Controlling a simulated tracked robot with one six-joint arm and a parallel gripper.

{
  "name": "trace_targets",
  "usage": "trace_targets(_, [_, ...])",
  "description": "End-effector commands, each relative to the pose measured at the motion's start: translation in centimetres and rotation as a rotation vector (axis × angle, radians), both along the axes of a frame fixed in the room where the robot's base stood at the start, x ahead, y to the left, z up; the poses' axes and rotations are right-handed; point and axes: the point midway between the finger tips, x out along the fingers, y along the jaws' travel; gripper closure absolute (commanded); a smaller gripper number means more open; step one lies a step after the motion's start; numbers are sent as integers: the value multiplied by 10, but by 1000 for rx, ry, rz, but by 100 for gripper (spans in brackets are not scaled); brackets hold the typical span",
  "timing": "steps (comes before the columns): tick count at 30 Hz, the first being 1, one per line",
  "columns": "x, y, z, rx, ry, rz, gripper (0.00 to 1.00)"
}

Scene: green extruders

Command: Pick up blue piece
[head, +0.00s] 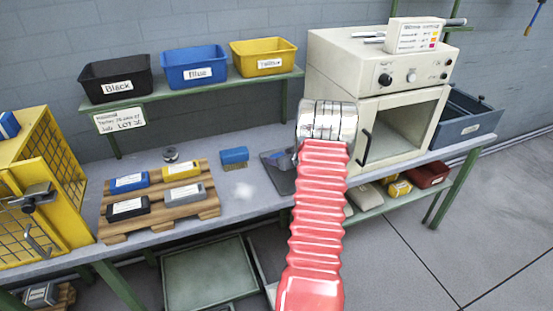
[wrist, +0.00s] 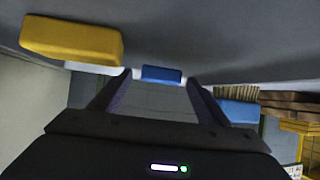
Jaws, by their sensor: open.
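My gripper (wrist: 158,80) is open in the wrist view, its two dark fingers spread with nothing held. A small blue piece (wrist: 161,74) shows beyond and between the fingertips, apart from them. In the head view, a blue piece (head: 130,182) with a white label lies at the back left of the wooden pallet (head: 193,216).
Yellow (head: 182,172), black (head: 128,208) and grey (head: 184,195) pieces share the pallet. A blue brush (head: 234,155) lies on the bench. Black, blue and yellow bins stand on the shelf above. A cream oven (head: 345,72) stands right. A yellow block (wrist: 70,40) is upper left in the wrist view.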

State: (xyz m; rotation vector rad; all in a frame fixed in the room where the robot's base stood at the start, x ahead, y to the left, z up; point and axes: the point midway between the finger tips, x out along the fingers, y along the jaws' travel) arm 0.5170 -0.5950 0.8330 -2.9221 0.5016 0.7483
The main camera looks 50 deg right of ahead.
Motion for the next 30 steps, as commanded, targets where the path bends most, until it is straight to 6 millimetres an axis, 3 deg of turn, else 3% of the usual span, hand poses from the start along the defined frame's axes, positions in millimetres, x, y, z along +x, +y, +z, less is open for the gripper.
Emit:
trace_targets(14, [0,0,1,0,-1,0,30])
trace_targets(30, [0,0,1,0,-1,1,67])
